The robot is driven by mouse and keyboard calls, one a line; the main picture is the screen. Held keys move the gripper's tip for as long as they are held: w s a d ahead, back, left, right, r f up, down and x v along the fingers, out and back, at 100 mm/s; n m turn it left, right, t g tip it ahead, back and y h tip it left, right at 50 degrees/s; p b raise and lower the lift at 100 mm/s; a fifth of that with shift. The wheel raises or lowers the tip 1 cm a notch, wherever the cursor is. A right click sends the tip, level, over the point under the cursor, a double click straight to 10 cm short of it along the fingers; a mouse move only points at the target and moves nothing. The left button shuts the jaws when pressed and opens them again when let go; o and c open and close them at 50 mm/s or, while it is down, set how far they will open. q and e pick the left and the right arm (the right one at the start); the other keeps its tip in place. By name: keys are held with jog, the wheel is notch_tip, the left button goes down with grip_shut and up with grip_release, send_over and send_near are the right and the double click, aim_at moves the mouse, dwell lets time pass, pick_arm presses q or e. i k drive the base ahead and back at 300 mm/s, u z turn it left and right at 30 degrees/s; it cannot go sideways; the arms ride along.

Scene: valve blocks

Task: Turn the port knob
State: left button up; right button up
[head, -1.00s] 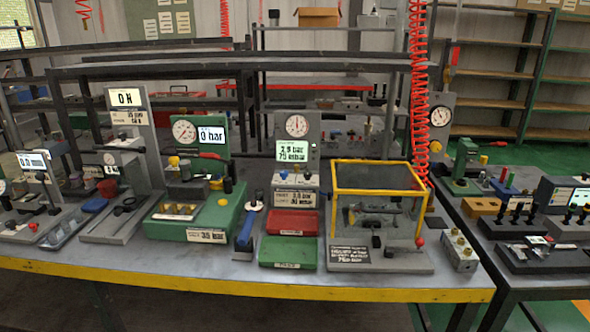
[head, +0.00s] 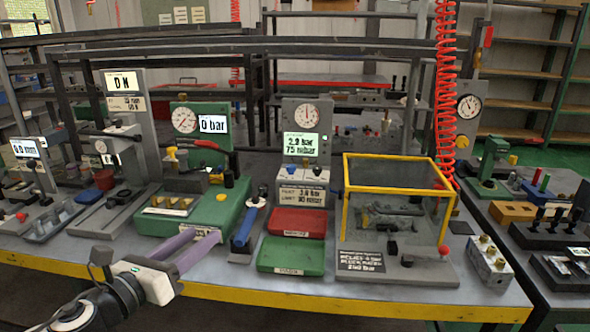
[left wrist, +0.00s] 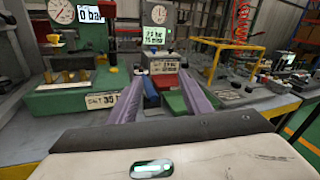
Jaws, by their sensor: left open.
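No knob carries a readable "port" label, so I cannot tell which one is the port knob. A dark knob (head: 228,180) stands on the green block (head: 200,218) at centre left. Small knobs sit on the white unit (head: 303,173) under the middle gauge, and a red knob (head: 442,250) is on the yellow-framed station. My left gripper (head: 206,235) has two purple fingers spread apart, empty, in front of the green block. In the left wrist view, the open fingers (left wrist: 162,78) point toward the red and green trays. My right gripper is not in view.
A red tray (head: 293,223) and a green tray (head: 290,257) lie at bench centre, with a blue-handled tool (head: 245,228) left of them. The yellow-framed guard (head: 346,215) stands to their right. A grey block with brass fittings (head: 489,262) is near the right edge.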

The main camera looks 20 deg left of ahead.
aim_at(290, 168)
jog(key=i, duration=1.3)
